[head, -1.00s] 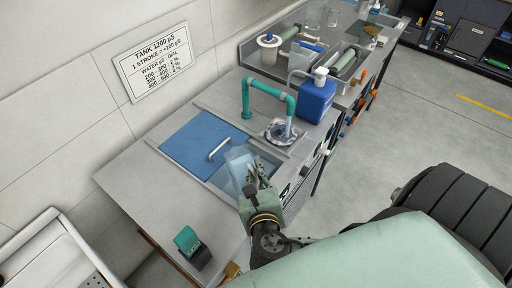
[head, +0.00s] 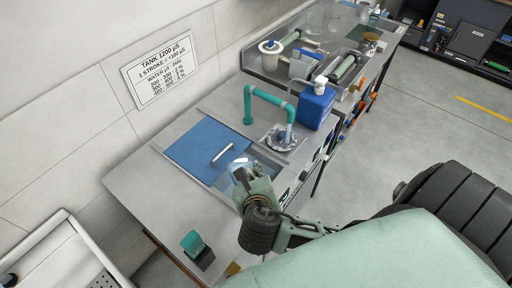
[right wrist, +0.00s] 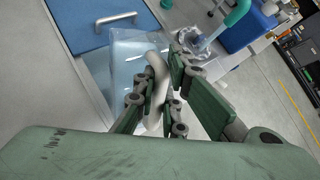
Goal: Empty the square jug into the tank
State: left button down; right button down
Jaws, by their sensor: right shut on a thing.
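The square jug (right wrist: 130,60) is a clear, pale blue box shape with a light handle in the right wrist view. My right gripper (right wrist: 157,85) is shut on that handle. In the head view the right gripper (head: 244,174) is over the tank's opening (head: 264,163) and hides most of the jug (head: 238,163). The jug looks tilted, but its exact angle and contents cannot be told. A blue lid (head: 198,146) with a metal handle covers the left part of the tank. My left gripper is not in view.
A teal pipe (head: 268,97) arches over a round drain (head: 281,138) beyond the opening. A blue canister (head: 316,106) stands right of it. A small green-topped block (head: 192,243) sits at the near counter edge. A sign (head: 160,69) hangs on the wall.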

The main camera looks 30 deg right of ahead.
aim_at(249, 169)
jog(key=shift+w+r+n+g+p, duration=0.3)
jog(key=shift+w+r+g+p, duration=0.1)
jog(key=shift+w+g+p, duration=0.35)
jog(key=shift+w+f+g, duration=0.15)
jog(key=shift+f+g, duration=0.05)
jog(key=shift+g, duration=0.25)
jog(key=shift+w+d+f+g+y, duration=0.15)
jog(key=shift+w+g+y, duration=0.25)
jog(key=shift+w+g, duration=0.5)
jog(key=shift+w+d+f+n+g, duration=0.1)
jog(key=shift+w+f+n+g, duration=0.15)
jog(key=shift+w+f+g, duration=0.4)
jog(key=shift+w+d+f+n+g, duration=0.15)
jog(key=shift+w+f+g, duration=0.25)
jog(key=shift+w+g, duration=0.55)
jog(key=shift+w+a+f+n+g, duration=0.1)
jog(key=shift+w+f+n+g, duration=0.2)
jog(key=shift+w+f+g, duration=0.35)
jog(key=shift+w+d+r+n+g+y, duration=0.1)
jog(key=shift+w+r+n+g+y, duration=0.1)
jog(key=shift+w+g, duration=0.55)
jog(key=shift+w+d+r+n+g+y, duration=0.1)
jog(key=shift+w+r+g+y, duration=0.1)
jog(key=shift+w+g, duration=0.5)
jog(key=shift+w, duration=0.1)
